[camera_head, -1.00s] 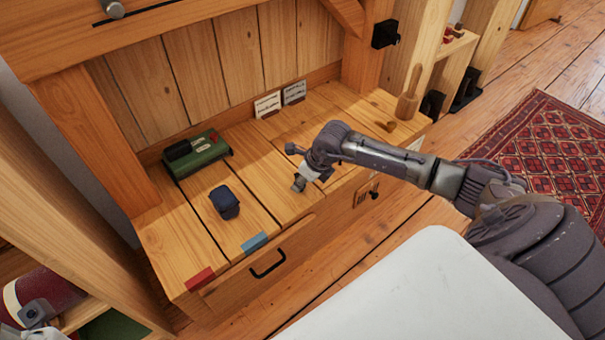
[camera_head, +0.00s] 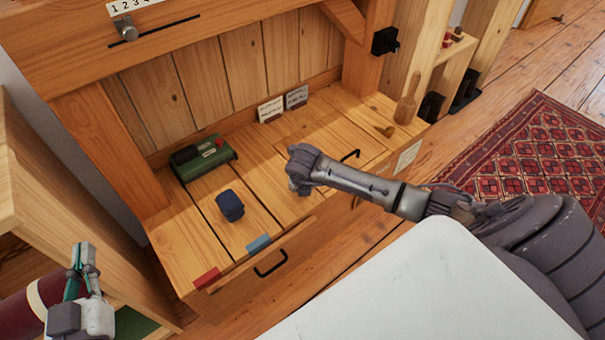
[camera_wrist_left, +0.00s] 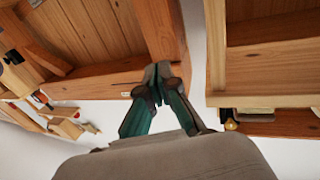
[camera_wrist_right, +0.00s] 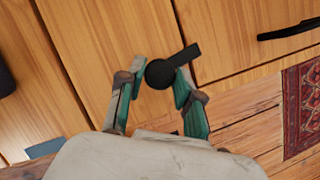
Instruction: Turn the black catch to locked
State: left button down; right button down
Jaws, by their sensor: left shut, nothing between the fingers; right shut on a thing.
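The black catch (camera_wrist_right: 160,73) shows in the right wrist view as a round black knob with a short arm pointing up and right across a seam in the planks. My right gripper (camera_wrist_right: 160,72) is shut on its round part, one finger on each side. In the head view my right gripper (camera_head: 301,188) points down at the desk top and hides the catch. My left gripper (camera_head: 82,248) is at the lower left of the head view, away from the desk top. In the left wrist view its fingertips (camera_wrist_left: 158,70) are together and empty.
A green box (camera_head: 203,157), a dark blue object (camera_head: 230,205), and red (camera_head: 207,278) and blue (camera_head: 258,244) labels are on the desk's left. Two cards (camera_head: 284,104) stand behind. A wooden shelf unit (camera_head: 50,215) is near my left gripper.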

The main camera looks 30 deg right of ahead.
pick_arm(q)
jog(key=shift+s+a+f+g, duration=0.1)
jog(key=shift+f+g, duration=0.25)
jog(key=shift+f, duration=0.2)
jog(key=shift+s+a+f+g, duration=0.1)
jog(key=shift+f+g, duration=0.25)
jog(key=shift+f, duration=0.15)
pick_arm(e)
jog(key=shift+a+m+g+h, duration=0.1)
jog(key=shift+m+g+h, duration=0.2)
jog(key=shift+m, duration=0.9)
pick_arm(q)
jog(key=shift+f, duration=0.1)
pick_arm(e)
jog(key=c, duration=0.8)
grip_release()
pick_arm(q)
jog(key=shift+w, duration=0.1)
pick_arm(e)
jog(key=v, duration=1.2)
